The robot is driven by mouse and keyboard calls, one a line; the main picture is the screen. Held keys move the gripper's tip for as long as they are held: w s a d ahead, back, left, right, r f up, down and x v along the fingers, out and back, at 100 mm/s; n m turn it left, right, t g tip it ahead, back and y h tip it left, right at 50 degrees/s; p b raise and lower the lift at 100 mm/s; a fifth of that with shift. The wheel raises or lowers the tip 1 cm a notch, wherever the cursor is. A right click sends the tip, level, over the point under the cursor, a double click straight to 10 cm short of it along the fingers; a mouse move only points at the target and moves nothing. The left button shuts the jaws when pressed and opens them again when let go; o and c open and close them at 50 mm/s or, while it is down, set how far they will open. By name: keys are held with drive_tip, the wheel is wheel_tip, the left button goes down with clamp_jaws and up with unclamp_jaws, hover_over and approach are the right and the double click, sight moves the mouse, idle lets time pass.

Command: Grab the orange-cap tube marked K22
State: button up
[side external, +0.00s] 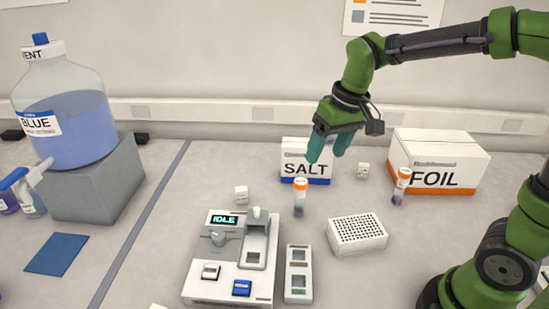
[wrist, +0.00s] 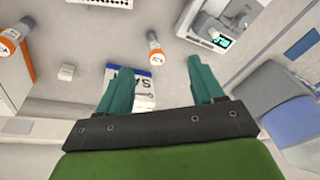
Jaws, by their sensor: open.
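Two orange-cap tubes stand upright on the bench. One tube (side external: 299,205) is in front of the SALT box; the other tube (side external: 398,194) is farther right, by the FOIL box. In the wrist view one tube (wrist: 156,55) lies just beyond the fingertips, between them, and another tube (wrist: 14,72) is at the left edge. Marks show on their caps, but I cannot read them surely. My gripper (side external: 328,153) is open and empty, above the bench in front of the SALT box. Its two teal fingers also show in the wrist view (wrist: 158,66).
The SALT box (side external: 306,168) is under my gripper, with the FOIL box (side external: 437,156) to the right. A white perforated rack (side external: 349,246), a device reading IDLE (side external: 208,267) and a narrow tray (side external: 290,292) stand in front. Small white blocks stand nearby.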

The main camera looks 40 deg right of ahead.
drive_tip(key=n+g, duration=0.2)
hover_over(300, 191)
drive_tip(key=f, duration=0.2)
drive_tip(key=w+d+r+h, duration=0.1)
drive_tip(key=r, duration=0.1)
drive_tip(key=shift+n+g, duration=0.3)
drive_tip(key=f, duration=1)
drive_tip(key=shift+s+f, duration=0.2)
drive_tip(key=shift+f, duration=0.1)
drive_tip(key=shift+w+f, duration=0.15)
drive_tip(key=shift+f, duration=3.05)
drive_tip(key=c, duration=1.1)
